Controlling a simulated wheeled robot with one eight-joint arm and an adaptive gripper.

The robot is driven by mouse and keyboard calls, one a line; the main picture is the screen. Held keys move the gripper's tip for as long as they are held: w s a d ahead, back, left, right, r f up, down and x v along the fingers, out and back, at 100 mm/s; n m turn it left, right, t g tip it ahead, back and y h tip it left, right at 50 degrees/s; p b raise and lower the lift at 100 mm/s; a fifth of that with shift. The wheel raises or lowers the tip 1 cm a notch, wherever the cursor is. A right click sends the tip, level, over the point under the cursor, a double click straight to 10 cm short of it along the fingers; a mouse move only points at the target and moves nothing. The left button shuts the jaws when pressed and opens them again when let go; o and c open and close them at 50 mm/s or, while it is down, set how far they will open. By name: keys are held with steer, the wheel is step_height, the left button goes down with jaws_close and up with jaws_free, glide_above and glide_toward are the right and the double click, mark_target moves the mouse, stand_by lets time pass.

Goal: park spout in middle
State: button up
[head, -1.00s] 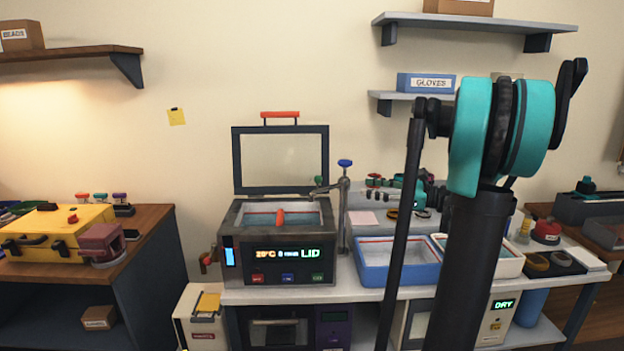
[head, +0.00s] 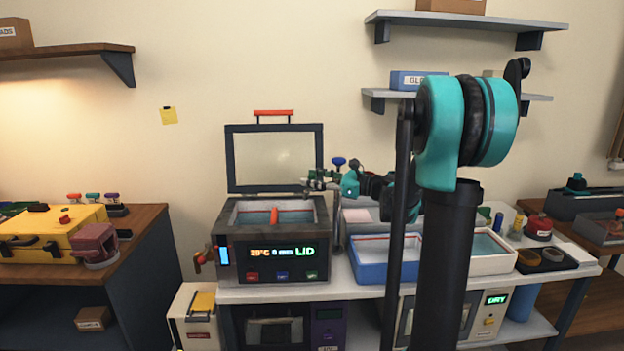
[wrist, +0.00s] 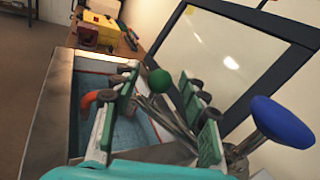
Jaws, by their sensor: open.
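The spout is a grey metal tap pipe (head: 337,225) with a blue knob (head: 338,162), standing at the right side of the open water bath (head: 270,242). In the wrist view, the blue knob (wrist: 280,121) is at the right and the pipe (wrist: 168,116) runs between my fingers, ending near a green ball (wrist: 159,80). My gripper (head: 310,182) is open around the spout arm, above the bath's right part; in the wrist view its fingers (wrist: 158,74) lie one on each side. Contact with the pipe cannot be told. An orange piece (head: 274,215) stands in the bath.
The bath's raised lid (head: 274,160) stands behind it, close to my fingers in the wrist view. A blue tray (head: 372,268) and a white tray (head: 492,262) sit to the right. A yellow case (head: 52,235) is on the left bench.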

steer(key=shift+w+a, duration=0.15)
steer(key=shift+a, duration=0.2)
steer(key=shift+c, duration=0.5)
jaws_close()
